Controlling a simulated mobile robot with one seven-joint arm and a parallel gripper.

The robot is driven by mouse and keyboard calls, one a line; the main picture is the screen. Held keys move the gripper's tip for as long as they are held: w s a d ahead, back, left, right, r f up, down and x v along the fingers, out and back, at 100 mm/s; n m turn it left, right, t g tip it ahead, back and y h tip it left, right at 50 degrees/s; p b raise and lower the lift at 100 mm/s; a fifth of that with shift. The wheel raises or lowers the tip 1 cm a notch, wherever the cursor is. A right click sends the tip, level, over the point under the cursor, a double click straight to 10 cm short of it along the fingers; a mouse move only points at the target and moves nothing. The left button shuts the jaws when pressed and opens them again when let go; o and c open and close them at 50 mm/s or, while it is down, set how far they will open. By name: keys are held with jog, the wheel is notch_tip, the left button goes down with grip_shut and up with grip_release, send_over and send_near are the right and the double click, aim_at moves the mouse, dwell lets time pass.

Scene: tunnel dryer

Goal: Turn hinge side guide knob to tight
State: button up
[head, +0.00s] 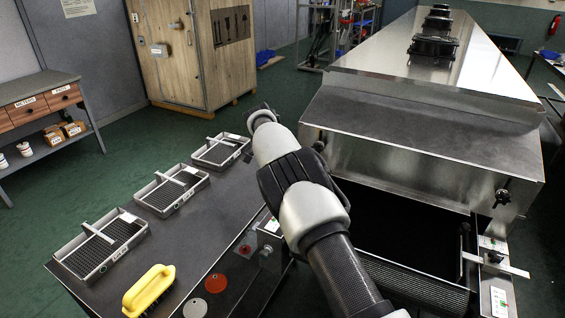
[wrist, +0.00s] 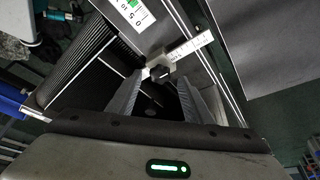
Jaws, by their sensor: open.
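In the wrist view a small black knob (wrist: 158,73) sits on a light ruler bar (wrist: 190,47) that crosses the dryer's side rail. My gripper (wrist: 158,92) is open, its two grey fingers spread below the knob in the picture. The knob shows beyond the gap between them, not clasped. Which way it is turned, tight or loose, I cannot tell. In the head view my arm hides the gripper. A similar guide knob (head: 494,256) with its bar (head: 510,267) stands on the dryer's right rail there. Whether it is the same knob is unclear.
The dryer's metal hood (head: 415,125) rises behind the dark infeed. At left a dark table (head: 185,245) bears several wire-mesh trays, a yellow-handled brush (head: 148,290) and round discs. A wooden crate (head: 195,50) stands behind. Green floor is open between crate and dryer.

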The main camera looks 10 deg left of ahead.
jog(key=p+v, duration=0.4)
jog(key=v, duration=1.1)
jog(key=shift+r+p, duration=0.35)
jog(key=shift+r, duration=0.05)
jog(key=s+d+r+n+y+p, duration=0.2)
jog(key=d+r, duration=1)
jog(key=r, duration=0.3)
jog(key=s+d+r+n+y+p, duration=0.2)
jog(key=s+d+r+n, duration=0.1)
jog(key=s+d+r, duration=0.5)
jog(key=s+d+r+n+t+p, duration=0.1)
jog(key=s+d+r+n, duration=0.2)
jog(key=s, duration=0.4)
jog(key=s+d+f+n+t+p, duration=0.1)
jog(key=s+f+n, duration=0.1)
jog(key=s, duration=0.9)
jog(key=s+d+f+n+t+p, duration=0.1)
jog(key=s+d+f+n+p, duration=0.1)
jog(key=s, duration=0.9)
jog(key=shift+d+n+t, duration=0.35)
jog(key=shift+n+t, duration=0.05)
jog(key=shift+n, duration=0.2)
jog(key=shift+s, duration=0.1)
